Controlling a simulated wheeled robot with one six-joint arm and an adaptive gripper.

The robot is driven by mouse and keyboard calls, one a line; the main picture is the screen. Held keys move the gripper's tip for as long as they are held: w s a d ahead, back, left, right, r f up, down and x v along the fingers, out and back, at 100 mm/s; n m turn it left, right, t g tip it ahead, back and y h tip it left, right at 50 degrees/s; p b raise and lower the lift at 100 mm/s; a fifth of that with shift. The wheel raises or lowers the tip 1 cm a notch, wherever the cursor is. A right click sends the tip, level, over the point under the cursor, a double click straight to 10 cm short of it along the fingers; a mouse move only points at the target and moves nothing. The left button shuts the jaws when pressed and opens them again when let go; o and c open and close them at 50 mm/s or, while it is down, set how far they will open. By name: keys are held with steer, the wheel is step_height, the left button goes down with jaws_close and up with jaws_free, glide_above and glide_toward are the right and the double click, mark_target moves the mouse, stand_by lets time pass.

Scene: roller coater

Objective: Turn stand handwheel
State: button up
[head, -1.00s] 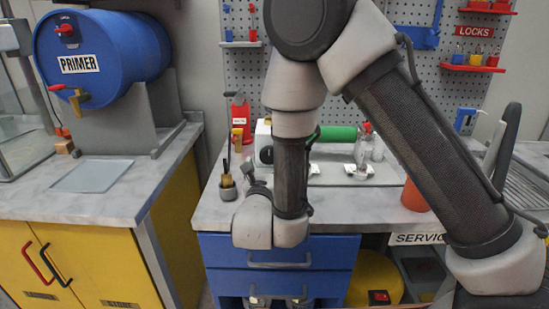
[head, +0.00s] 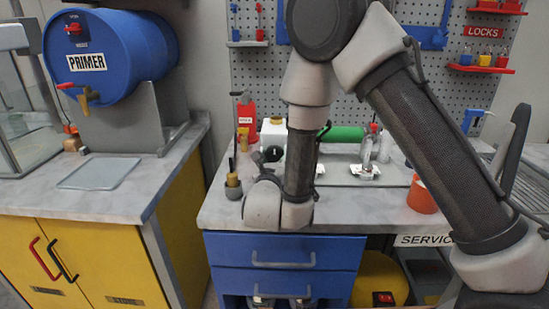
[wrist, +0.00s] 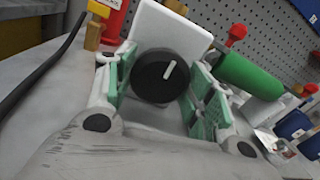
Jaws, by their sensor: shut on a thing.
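The stand handwheel is a black round knob with a white mark; in the wrist view the handwheel (wrist: 160,76) sits on the front of a white stand (wrist: 170,30). My gripper (wrist: 158,84) has its green-padded fingers on both sides of the handwheel and is shut on it. The mark leans slightly right of upright. In the head view the handwheel (head: 273,154) shows small beside the white stand (head: 272,131), and my gripper (head: 263,180) is in front of it, partly hidden by my wrist.
A green roller (head: 343,134) lies right of the stand. A red bottle (head: 245,118) is behind. An orange cup (head: 421,196) stands at the right. The bench front (head: 330,217) is clear.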

steer(key=shift+m, duration=0.4)
